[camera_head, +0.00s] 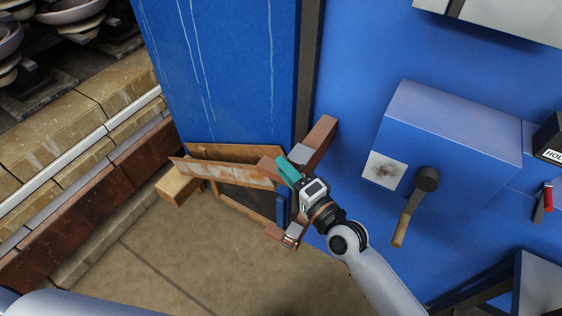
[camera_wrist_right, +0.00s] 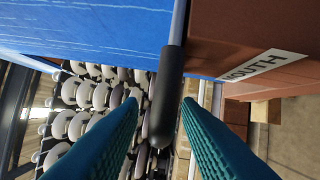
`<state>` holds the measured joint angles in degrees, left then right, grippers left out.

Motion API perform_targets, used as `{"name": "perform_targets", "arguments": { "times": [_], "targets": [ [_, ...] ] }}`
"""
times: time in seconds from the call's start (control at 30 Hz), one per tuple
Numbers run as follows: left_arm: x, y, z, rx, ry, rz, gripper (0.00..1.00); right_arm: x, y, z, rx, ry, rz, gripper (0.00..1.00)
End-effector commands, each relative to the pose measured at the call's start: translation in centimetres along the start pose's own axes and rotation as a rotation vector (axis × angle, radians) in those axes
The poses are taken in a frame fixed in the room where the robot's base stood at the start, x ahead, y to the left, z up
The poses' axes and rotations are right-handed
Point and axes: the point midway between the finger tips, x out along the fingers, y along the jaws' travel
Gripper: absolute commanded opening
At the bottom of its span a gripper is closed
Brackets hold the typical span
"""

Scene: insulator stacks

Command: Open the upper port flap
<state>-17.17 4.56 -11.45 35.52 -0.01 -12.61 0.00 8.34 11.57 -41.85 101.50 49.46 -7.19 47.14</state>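My right gripper (camera_head: 286,172) has teal fingers and is beside a rust-brown framed port (camera_head: 225,172) low on the blue wall. In the right wrist view the fingers (camera_wrist_right: 160,108) stand apart. A black rounded handle (camera_wrist_right: 168,95) hangs between them, with gaps on both sides. I cannot tell for certain which panel is the upper port flap; the gripper hides part of this area. My left gripper is not in view.
A blue box (camera_head: 450,135) with a wood-handled lever (camera_head: 408,210) is on the wall right of my right arm. Brick ledges (camera_head: 90,165) and racks of pale insulators (camera_head: 70,20) are at the left. The floor (camera_head: 165,255) in front is clear.

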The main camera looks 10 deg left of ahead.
Motion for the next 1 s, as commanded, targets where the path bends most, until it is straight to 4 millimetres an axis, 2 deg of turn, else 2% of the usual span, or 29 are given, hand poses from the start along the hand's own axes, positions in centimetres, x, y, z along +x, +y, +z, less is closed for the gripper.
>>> {"name": "perform_targets", "arguments": {
  "times": [0.1,0.2,0.5,0.7,1.0],
  "targets": [
    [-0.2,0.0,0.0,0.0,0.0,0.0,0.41,1.3,0.0,0.0,-0.001,0.0,0.0,0.31],
    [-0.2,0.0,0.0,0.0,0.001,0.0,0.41,1.9,0.0,0.0,-0.001,0.0,0.0,0.31],
    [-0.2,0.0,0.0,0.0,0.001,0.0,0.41,2.0,-0.1,0.0,-0.002,0.0,-0.001,0.31],
    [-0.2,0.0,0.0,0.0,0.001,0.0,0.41,2.0,-0.1,0.0,-0.002,0.0,-0.001,0.0],
    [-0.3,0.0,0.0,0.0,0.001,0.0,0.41,2.1,0.1,0.1,0.001,-0.001,0.0,0.0]
  ]
}}
